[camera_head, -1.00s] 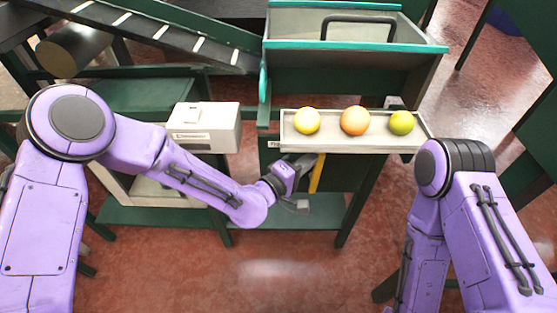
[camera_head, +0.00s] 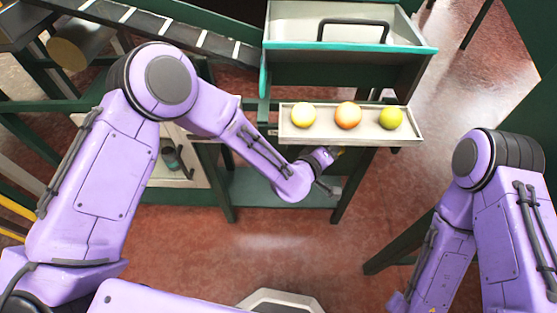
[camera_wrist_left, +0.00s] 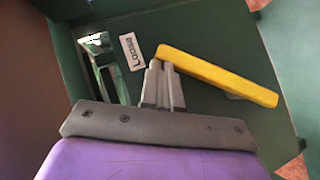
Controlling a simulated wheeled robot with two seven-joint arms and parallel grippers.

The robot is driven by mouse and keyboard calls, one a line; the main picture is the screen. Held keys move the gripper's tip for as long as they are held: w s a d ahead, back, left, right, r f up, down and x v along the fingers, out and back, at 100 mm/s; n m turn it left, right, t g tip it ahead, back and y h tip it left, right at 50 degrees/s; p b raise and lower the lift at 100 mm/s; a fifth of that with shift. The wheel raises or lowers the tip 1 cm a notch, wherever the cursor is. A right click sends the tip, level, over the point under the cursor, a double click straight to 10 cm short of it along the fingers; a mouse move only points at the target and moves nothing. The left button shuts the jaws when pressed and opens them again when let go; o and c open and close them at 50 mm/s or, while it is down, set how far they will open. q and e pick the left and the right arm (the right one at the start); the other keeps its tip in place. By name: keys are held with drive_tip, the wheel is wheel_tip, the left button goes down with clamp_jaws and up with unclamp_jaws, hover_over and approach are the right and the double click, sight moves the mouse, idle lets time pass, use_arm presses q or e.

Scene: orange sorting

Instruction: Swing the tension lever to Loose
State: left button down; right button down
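The yellow tension lever (camera_wrist_left: 218,75) lies slanted across a dark green panel in the left wrist view. A white label reading LOOSE (camera_wrist_left: 131,49) is left of the lever's upper left end. My left gripper (camera_wrist_left: 162,68) has its two grey fingers close together, with the tips right at the lever's left end. I cannot tell whether they touch it. In the head view my left wrist (camera_head: 320,160) is just below the fruit tray, and the lever is mostly hidden there. My right arm (camera_head: 490,210) shows at the right, with its gripper out of view.
A green-edged hopper (camera_head: 375,46) and a conveyor (camera_head: 185,33) stand behind. The red floor in front is open.

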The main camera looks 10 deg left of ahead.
use_arm(q)
drive_tip(key=shift+d+r, duration=0.1)
drive_tip(key=shift+d, duration=0.1)
idle(0.3)
drive_tip(key=v, duration=1)
drive_tip(key=shift+s+a, duration=0.2)
drive_tip(key=shift+a, duration=0.05)
